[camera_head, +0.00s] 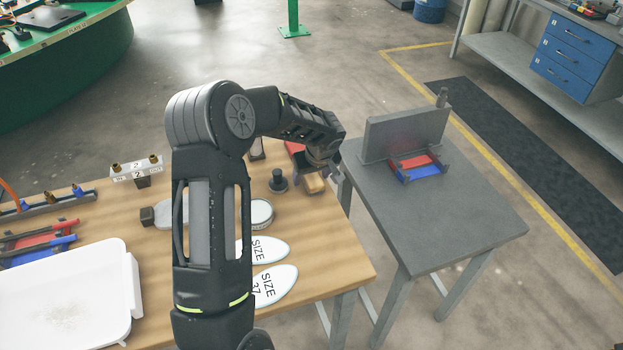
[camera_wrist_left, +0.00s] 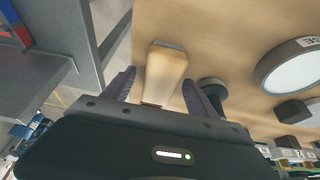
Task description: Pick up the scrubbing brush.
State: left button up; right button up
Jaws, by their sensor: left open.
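The scrubbing brush (camera_head: 314,184), with a pale wooden body, lies on the wooden table near its far right edge. In the left wrist view the brush (camera_wrist_left: 165,70) shows between and ahead of the two fingers, and its near end is hidden by the gripper body. My left gripper (camera_wrist_left: 158,90) is open around the line of the brush, with no finger clearly touching it. In the head view my left gripper (camera_head: 313,172) hangs just above the brush at the table edge. My right gripper is not in view.
A dark knob-like object (camera_head: 278,182) stands just left of the brush. A round tin (camera_head: 261,213) and white insoles (camera_head: 275,286) lie nearer. A white tray (camera_head: 130,285) is at the lower left. A grey side table (camera_head: 470,225) stands to the right across a gap.

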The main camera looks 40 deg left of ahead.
pick_arm(q)
jog(key=shift+f+b, duration=0.25)
jog(key=shift+b, duration=0.5)
dwell(0.8)
jog(key=shift+c, duration=0.6)
grip_shut()
